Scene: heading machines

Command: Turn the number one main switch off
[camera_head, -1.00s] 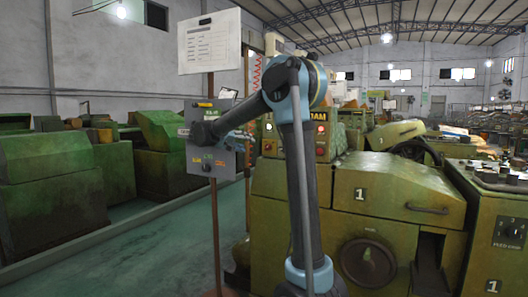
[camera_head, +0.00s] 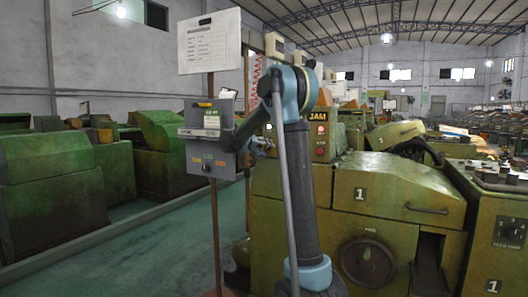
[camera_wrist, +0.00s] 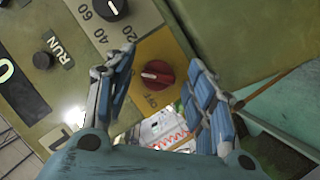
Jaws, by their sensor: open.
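A red rotary knob (camera_wrist: 157,74) with a pale pointer mark sits on a yellow-orange plate (camera_wrist: 155,47) in the wrist view. Lettering beside the knob is partly legible, and the pointer's exact setting is hard to read. My gripper (camera_wrist: 160,60) is open, with one blue finger on each side of the knob and nothing held between them. Contact with the panel cannot be told. The red knob cannot be made out there.
The wrist view shows a black dial (camera_wrist: 110,8) and a black RUN knob (camera_wrist: 43,60) close to the left finger. A grey control box (camera_head: 198,160) on a post stands left of my arm. Green machines (camera_head: 55,185) line the left; the aisle floor (camera_head: 140,245) is clear.

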